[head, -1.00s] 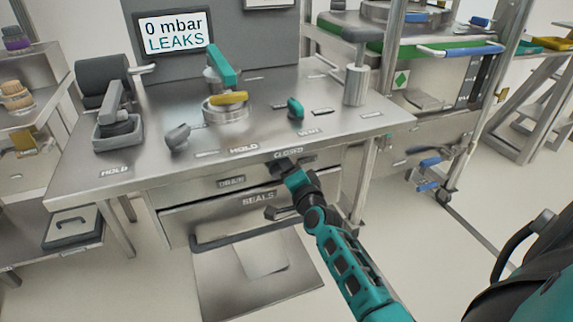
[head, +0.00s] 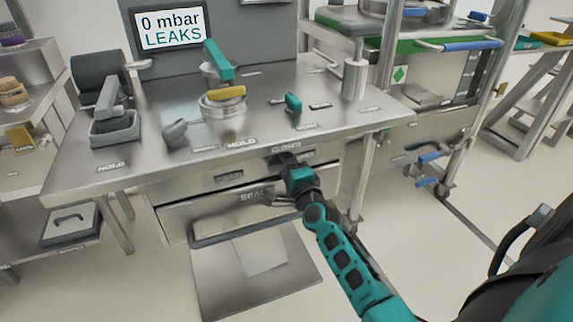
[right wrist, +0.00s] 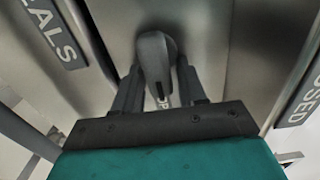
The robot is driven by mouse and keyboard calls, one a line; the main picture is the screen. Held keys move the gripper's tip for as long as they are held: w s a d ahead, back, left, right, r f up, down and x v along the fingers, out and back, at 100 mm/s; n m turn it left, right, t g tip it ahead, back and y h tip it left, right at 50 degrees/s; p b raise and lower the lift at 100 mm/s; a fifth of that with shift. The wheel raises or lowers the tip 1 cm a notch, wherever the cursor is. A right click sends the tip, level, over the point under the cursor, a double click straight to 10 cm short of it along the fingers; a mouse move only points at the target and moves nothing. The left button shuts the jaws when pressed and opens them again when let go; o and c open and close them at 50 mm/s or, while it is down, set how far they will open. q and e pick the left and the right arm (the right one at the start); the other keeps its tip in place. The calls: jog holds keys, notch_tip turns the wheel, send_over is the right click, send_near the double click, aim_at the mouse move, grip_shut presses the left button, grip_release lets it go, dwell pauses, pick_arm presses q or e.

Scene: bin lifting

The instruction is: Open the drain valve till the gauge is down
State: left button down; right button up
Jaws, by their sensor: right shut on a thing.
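The gauge screen (head: 168,28) at the back left reads 0 mbar LEAKS. The drain valve's dark grey handle (right wrist: 155,62) is upright between my right gripper's fingers in the right wrist view. My right gripper (head: 287,164) is shut on this handle at the front of the steel bench, under the CLOSED label (head: 286,145). In the head view the gripper mostly hides the handle. An OPEN label stands just right of it, partly covered. The DRAIN label (head: 229,178) is to the left. My left gripper is not in view.
The bench top (head: 345,115) carries a teal lever (head: 218,60), a yellow handle (head: 227,93), a teal knob (head: 293,103) and a grey clamp (head: 112,105). The SEALS drawer (head: 185,215) lies below my gripper. Open floor lies right of the bench.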

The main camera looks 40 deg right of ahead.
jog(key=shift+a+r, duration=0.1)
jog(key=o, duration=0.8)
jog(key=shift+w, duration=0.1)
jog(key=shift+c, duration=0.2)
jog(key=p+v, duration=0.1)
jog(key=v, duration=1.2)
jog(key=shift+p, duration=0.3)
